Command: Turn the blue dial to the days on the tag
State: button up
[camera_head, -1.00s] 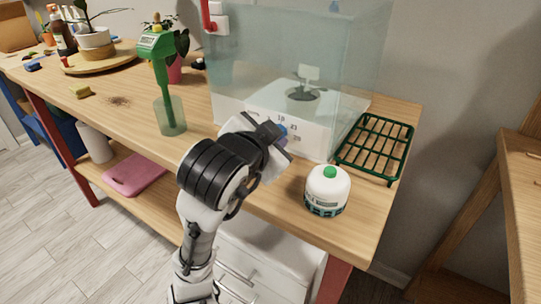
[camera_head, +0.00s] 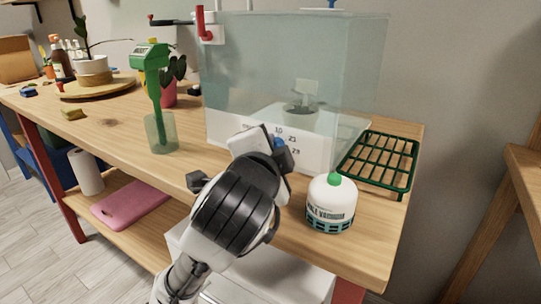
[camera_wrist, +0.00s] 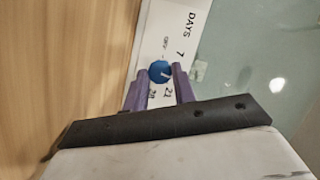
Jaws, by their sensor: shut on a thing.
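The blue dial (camera_wrist: 159,71) is on the white front panel (camera_wrist: 187,42) of a clear glass case (camera_head: 290,75). In the wrist view the panel reads "DAYS", with "OFF", 7, 21 and another number partly covered around the dial. In the head view 10, 21 and 28 show. My gripper (camera_wrist: 160,78) is shut on the dial, its purple fingers on either side of it. A light mark on the dial is small, and its exact setting is hard to read. Inside the case a pale tag (camera_head: 307,88) stands in a dark pot (camera_head: 298,108); its writing is not legible.
A white bottle with a green cap (camera_head: 332,203) stands right of my gripper near the table's front edge. A green rack (camera_head: 378,160) lies behind it.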

dwell(0.3)
jog(key=o, duration=1)
jog(key=shift+s, duration=0.15)
jog(key=shift+s+a+b, duration=0.2)
jog(key=shift+s+b, duration=0.45)
jog(key=shift+b, duration=0.45)
jog(key=b+v, duration=0.4)
jog(key=v, duration=0.8)
jog(key=shift+s+r, duration=0.1)
jog(key=shift+r, duration=0.05)
jog(key=shift+r, duration=0.1)
